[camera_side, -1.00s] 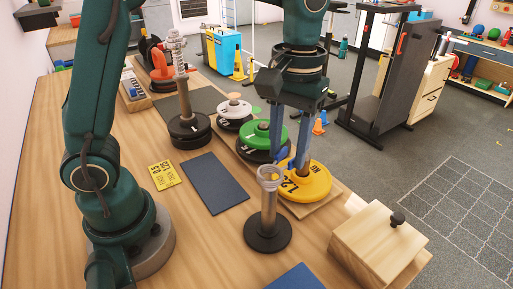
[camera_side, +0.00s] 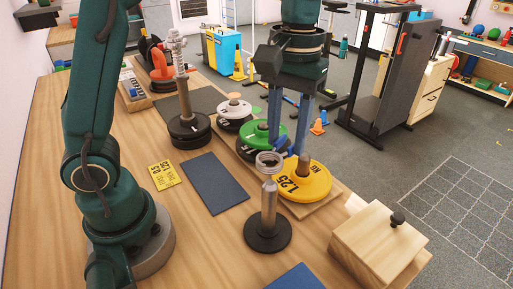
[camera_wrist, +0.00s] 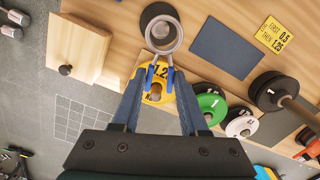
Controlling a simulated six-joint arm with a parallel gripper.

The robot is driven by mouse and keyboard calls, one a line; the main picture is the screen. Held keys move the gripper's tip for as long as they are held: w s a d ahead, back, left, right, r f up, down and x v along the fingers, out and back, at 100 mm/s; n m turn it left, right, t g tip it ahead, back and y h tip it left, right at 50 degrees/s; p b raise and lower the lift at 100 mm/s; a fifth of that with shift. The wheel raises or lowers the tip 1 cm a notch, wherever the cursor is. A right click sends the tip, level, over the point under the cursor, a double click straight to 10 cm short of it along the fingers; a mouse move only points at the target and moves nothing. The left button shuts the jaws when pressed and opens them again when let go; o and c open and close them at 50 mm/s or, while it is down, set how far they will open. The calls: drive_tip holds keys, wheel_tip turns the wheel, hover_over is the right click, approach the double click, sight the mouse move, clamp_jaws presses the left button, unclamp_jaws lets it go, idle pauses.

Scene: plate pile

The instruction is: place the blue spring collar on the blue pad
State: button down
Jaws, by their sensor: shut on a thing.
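The spring collar (camera_side: 269,160), a silver coil ring with blue grips, is held by its grips in my gripper (camera_side: 288,147). My gripper is shut on it. The ring is just above the short grey post (camera_side: 269,197) on a round black base and looks clear of its tip. In the wrist view the ring (camera_wrist: 178,39) extends beyond the fingertips (camera_wrist: 159,77), over the post's base. A dark blue pad (camera_side: 214,183) lies flat and empty on the table, left of the post; it also shows in the wrist view (camera_wrist: 228,46). A brighter blue pad (camera_side: 297,279) is cut off at the bottom edge.
Yellow (camera_side: 307,183), green (camera_side: 260,137) and white (camera_side: 234,112) weight plates stand on a wooden board behind the post. A wooden box with a knob (camera_side: 380,243) is at right. A yellow card (camera_side: 164,175) lies beside the dark pad. A tall post with black plates (camera_side: 188,130) stands farther back.

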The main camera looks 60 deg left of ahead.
drive_tip(key=a+f+n, duration=0.3)
drive_tip(key=a+n, duration=0.2)
drive_tip(key=a, duration=0.5)
drive_tip(key=n, duration=0.7)
hover_over(209, 173)
wheel_tip(209, 173, down, 9)
drive_tip(key=shift+r, duration=0.15)
drive_tip(key=shift+f, duration=1.9)
drive_tip(key=shift+f, duration=0.15)
drive_tip(key=shift+c, duration=2.2)
unclamp_jaws()
